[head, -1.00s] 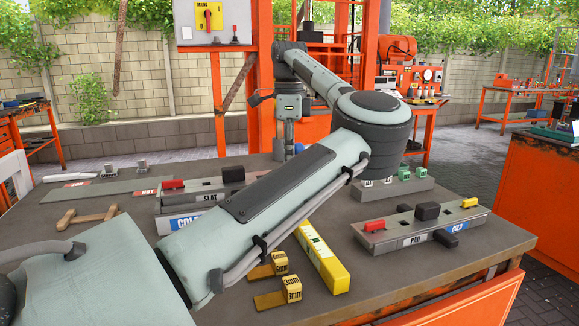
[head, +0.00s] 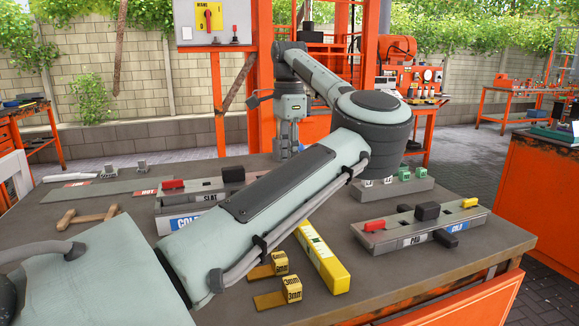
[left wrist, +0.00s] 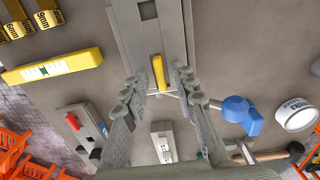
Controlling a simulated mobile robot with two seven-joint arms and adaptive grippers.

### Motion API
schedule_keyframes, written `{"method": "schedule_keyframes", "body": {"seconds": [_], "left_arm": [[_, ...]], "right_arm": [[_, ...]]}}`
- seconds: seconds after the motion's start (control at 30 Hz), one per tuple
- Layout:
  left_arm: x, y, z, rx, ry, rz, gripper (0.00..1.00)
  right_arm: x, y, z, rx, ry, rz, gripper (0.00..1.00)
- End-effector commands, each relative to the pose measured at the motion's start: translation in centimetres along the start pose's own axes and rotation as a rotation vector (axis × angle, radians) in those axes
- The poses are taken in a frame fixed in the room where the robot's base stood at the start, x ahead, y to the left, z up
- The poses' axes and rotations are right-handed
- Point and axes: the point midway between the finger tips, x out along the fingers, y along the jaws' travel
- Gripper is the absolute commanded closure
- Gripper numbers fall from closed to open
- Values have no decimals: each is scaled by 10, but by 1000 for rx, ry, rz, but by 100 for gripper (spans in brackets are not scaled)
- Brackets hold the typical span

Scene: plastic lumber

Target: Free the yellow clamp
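In the left wrist view a yellow clamp (left wrist: 159,73) sits on a long grey fixture (left wrist: 140,28), between the two fingers of my left gripper (left wrist: 160,82). The fingers are spread, with a gap on each side of the clamp; their height relative to it is unclear. In the head view my left gripper (head: 287,135) points down at the far table side, and my arm hides much of the left fixture (head: 180,222). Another yellow clamp (head: 470,203) shows on the right fixture (head: 420,228). My right gripper is not in view.
A yellow level (head: 325,262) and yellow gauge blocks (head: 288,287) lie near my arm. In the wrist view a blue-headed object (left wrist: 240,112) and a white roll (left wrist: 295,114) lie to the right. A wooden piece (head: 88,216) lies at the left of the table.

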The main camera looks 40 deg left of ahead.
Motion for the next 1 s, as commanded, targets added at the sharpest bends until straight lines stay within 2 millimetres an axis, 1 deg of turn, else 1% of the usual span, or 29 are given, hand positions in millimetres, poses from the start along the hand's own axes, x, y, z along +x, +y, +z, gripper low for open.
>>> {"method": "schedule_keyframes", "body": {"seconds": [0.27, 0.37, 0.6, 1.0], "left_arm": [[0, 0, 0, 1, 0, 0, 64], [-3, 0, 0, 2, 1, 0, 64], [-26, 0, 0, 2, 1, -1, 64], [-64, 0, 0, 3, 1, 1, 64]], "right_arm": [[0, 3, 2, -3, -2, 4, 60], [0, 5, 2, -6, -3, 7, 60], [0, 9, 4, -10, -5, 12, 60], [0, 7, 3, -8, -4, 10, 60]]}}
